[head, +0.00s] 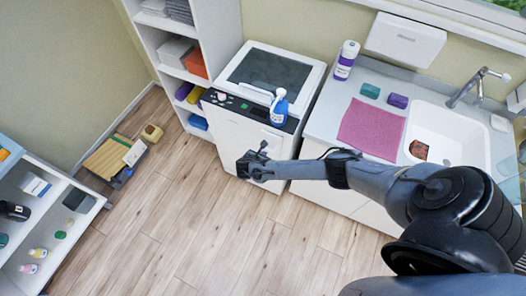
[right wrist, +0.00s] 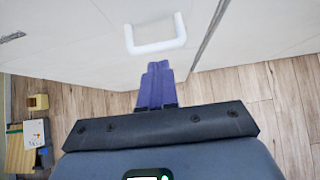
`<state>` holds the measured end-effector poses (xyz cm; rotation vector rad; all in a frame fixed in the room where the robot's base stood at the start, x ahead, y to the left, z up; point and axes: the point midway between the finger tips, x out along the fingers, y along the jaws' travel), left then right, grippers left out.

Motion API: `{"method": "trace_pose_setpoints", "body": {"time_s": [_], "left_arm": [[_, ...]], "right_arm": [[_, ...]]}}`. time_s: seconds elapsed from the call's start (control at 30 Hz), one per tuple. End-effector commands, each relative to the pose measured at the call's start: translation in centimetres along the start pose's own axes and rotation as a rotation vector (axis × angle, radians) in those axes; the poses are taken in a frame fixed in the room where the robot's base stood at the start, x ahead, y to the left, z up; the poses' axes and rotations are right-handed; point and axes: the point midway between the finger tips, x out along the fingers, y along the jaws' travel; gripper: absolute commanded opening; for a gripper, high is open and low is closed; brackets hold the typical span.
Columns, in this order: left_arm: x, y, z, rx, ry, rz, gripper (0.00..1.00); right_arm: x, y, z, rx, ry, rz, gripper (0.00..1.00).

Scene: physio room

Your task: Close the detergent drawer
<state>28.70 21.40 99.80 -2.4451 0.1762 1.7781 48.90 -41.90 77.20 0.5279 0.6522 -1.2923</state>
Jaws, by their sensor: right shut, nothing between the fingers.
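A white top-lidded appliance (head: 228,138) stands between the shelf and the sink counter. A dark control strip (head: 240,106) runs along its upper front edge, with small pale marks near its left end. I cannot clearly make out the detergent drawer or how far it stands out. My right gripper (head: 256,160) is in front of the appliance's front, below the strip. In the right wrist view its purple fingers (right wrist: 155,84) are shut and empty, just short of a white bar handle (right wrist: 155,46) on a pale front panel. Contact with the handle is not visible. My left gripper is out of view.
A blue and white spray bottle (head: 279,108) stands at the appliance's front right corner. The counter to the right holds a pink cloth (head: 371,130), a purple-labelled bottle (head: 346,60) and a sink (head: 450,132). A wooden crate-like item (head: 106,158) lies on the left floor. The middle floor is clear.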

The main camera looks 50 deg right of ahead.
Motion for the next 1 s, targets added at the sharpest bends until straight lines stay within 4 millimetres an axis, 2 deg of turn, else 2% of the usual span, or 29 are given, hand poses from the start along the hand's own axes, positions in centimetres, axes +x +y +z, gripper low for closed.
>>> {"method": "trace_pose_setpoints", "body": {"time_s": [0.07,0.3,0.53,0.7,0.83,0.93,1.0], "left_arm": [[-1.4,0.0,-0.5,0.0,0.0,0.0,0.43],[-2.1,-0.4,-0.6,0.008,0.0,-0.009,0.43],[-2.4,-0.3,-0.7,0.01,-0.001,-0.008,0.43],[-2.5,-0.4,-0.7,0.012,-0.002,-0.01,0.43],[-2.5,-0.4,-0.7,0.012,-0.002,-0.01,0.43],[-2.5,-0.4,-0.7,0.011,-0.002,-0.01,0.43],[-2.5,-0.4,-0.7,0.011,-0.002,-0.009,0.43]], "right_arm": [[-1.4,-0.1,0.0,0.003,0.002,-0.001,0.0],[-6.1,0.0,-0.1,0.005,0.002,0.002,0.0],[-9.4,0.0,-0.2,0.005,0.002,0.001,0.0],[-10.6,0.0,-0.2,0.006,0.001,-0.001,0.0],[-10.7,-0.7,-0.8,-0.004,0.003,-0.01,0.0],[-10.2,-2.7,-2.3,-0.029,0.014,-0.032,0.0],[-9.8,-4.8,-4.3,-0.055,0.033,-0.057,0.0]]}}
